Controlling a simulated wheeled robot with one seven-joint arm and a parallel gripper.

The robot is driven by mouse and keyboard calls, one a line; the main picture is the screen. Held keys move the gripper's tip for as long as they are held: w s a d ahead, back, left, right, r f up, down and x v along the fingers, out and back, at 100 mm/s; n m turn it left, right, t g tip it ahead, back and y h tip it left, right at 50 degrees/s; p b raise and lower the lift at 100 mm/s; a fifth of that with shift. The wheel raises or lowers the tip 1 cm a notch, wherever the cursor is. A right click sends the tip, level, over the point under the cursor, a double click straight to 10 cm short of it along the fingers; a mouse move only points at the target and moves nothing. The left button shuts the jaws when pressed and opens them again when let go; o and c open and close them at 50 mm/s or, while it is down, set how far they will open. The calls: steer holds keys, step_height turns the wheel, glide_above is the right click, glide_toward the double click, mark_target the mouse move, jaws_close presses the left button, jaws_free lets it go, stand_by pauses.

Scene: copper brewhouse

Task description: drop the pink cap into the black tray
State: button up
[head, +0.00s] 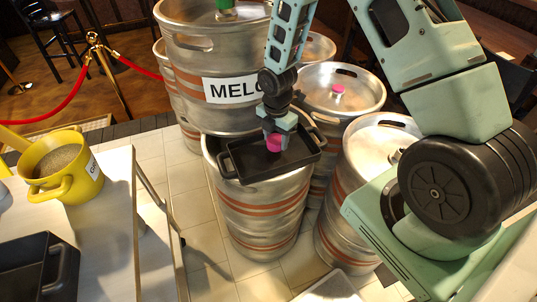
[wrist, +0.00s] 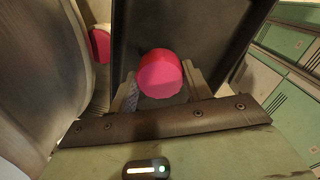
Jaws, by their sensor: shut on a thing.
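The pink cap (head: 274,142) is held between the fingers of my gripper (head: 276,132), which is shut on it. In the wrist view the pink cap (wrist: 160,74) sits between the two fingertips (wrist: 160,88). The black tray (head: 240,171) rests on top of a steel keg, tilted in the picture, with a handle at each end. The cap is over the tray's inside; the dark tray floor (wrist: 200,25) shows behind it in the wrist view. I cannot tell how high the cap is above the floor.
A tall keg labelled "MELO" (head: 215,60) stands close behind the tray. A yellow pot (head: 65,165) and another black tray (head: 38,265) are on the left table. A red rope barrier (head: 130,70) is behind.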

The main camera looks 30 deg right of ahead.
steer(key=o, duration=1.3)
steer(key=shift+o, duration=0.2)
step_height(320, 180, up, 18)
steer(key=shift+f, duration=0.25)
steer(key=s+a+r+m, duration=0.3)
steer(key=s+a+m, duration=0.1)
steer(key=s+a, duration=0.25)
steer(key=s+a+r+m, duration=0.3)
steer(key=s+a, duration=0.2)
steer(key=a, duration=0.3)
steer(key=s+a+m, duration=0.2)
steer(key=s+m, duration=0.1)
steer(key=s, duration=0.3)
steer(key=s+a+r+m, duration=0.1)
steer(key=s+a+m, duration=0.1)
steer(key=s+m, duration=0.2)
steer(key=s, duration=0.3)
steer(key=shift+s+a+r+y, duration=0.15)
steer(key=shift+a+r+y, duration=0.1)
steer(key=shift+a+y, duration=0.05)
